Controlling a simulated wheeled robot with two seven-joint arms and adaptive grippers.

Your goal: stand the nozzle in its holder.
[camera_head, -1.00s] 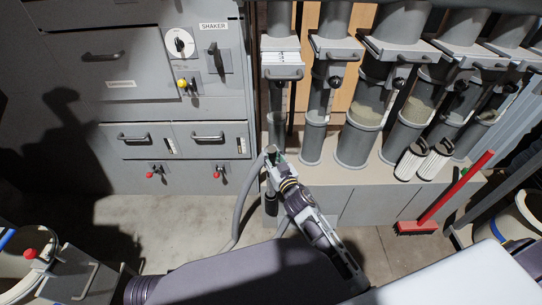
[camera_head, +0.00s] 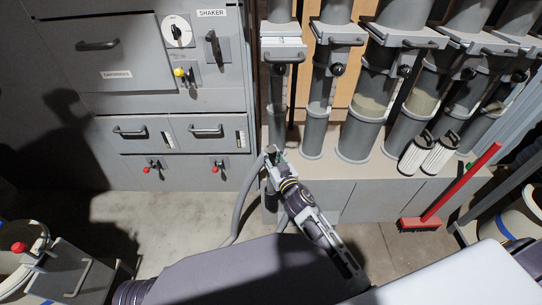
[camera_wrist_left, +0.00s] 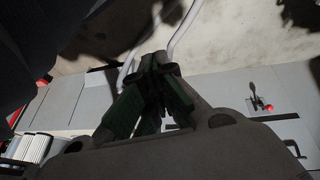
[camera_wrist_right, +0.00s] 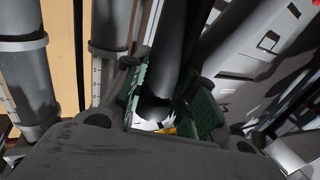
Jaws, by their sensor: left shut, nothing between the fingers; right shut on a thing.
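My right gripper (camera_head: 274,157) is in front of the cabinet, below the leftmost grey tube. In the right wrist view its green-padded fingers (camera_wrist_right: 172,100) are shut on a dark round tube, which I take for the nozzle (camera_wrist_right: 178,50). In the head view a grey hose (camera_head: 242,196) rises to this gripper, and the gripper hides most of the nozzle. My left gripper (camera_wrist_left: 155,62) is shut and empty over the floor in its wrist view; the head view does not show its fingers. I cannot pick out the holder for certain.
Grey tubes (camera_head: 361,136) stand on a low cabinet (camera_head: 375,201) at the right. Two white filters (camera_head: 438,153) lean there. A red brush (camera_head: 420,223) is on the floor. A grey cabinet labelled SHAKER (camera_head: 100,95) fills the left.

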